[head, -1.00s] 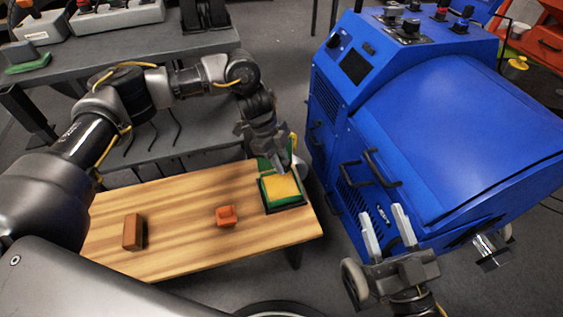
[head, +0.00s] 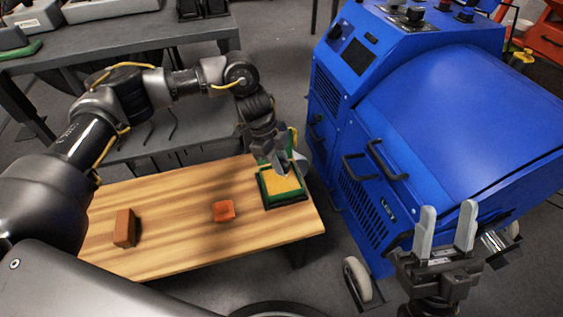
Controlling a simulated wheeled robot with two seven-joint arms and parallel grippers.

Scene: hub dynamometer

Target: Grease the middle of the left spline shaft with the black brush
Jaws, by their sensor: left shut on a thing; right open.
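My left gripper (head: 283,163) is over the green-edged tray with a yellow pad (head: 297,198) at the right end of the wooden table. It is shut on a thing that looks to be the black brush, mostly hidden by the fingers. I cannot tell whether its tip touches the yellow surface. A silver spline shaft (head: 492,243) sticks out low on the blue machine, partly behind my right gripper. My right gripper (head: 447,227) is open and empty, fingers up, in front of the machine.
The wooden table (head: 170,215) carries an orange block (head: 223,211) and a brown block (head: 125,228). The blue machine (head: 450,140) with black handles fills the right side. A grey bench (head: 120,45) stands at the back left. A floor gap separates table and machine.

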